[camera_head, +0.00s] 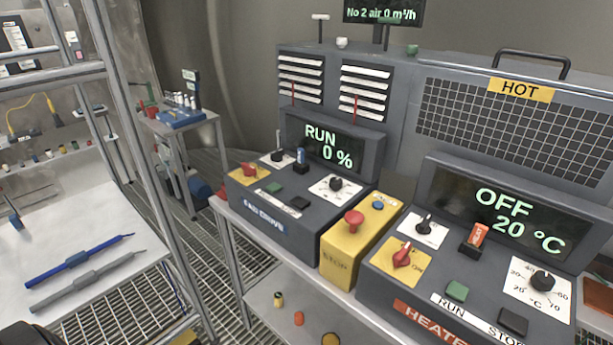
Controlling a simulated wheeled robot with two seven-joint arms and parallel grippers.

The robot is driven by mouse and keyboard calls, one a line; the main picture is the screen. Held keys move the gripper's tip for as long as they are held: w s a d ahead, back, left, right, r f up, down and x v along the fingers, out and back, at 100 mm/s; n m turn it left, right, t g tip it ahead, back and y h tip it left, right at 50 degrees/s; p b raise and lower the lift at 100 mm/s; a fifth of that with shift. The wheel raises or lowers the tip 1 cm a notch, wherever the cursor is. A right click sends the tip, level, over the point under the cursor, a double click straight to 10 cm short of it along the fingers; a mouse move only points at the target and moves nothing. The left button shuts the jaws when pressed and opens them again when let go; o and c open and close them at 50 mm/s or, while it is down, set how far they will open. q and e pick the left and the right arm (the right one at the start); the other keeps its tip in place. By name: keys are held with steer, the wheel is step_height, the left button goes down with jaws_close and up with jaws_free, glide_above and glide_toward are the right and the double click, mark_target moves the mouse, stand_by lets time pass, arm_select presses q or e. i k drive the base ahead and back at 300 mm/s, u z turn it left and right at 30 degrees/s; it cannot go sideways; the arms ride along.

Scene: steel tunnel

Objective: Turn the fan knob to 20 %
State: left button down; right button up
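The fan knob (336,184) is a black knob on a white square dial plate, on the sloped top of the grey fan drive box (290,225). Its pointer position is too small to read. The fan display (335,145) behind it reads "RUN 0 %" in green. On the same panel are a red switch on a yellow plate (249,169), a green button (273,188), a black button (299,203), and a small blue-topped part (300,156). Neither gripper shows in this view, and nothing touches the knob.
A yellow box with a red stop button (354,220) stands right of the fan drive. The heater box (470,285) beyond it shows "OFF 20 °C". A white-topped rack (75,235) with a blue tool (75,262) is at left. Grated floor (215,250) lies between.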

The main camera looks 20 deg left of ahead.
mark_target(336, 183)
steer(key=z, duration=1.8)
steer(key=k, duration=1.15)
steer(key=u, duration=1.45)
steer(key=i, duration=0.5)
steer(key=z, duration=0.1)
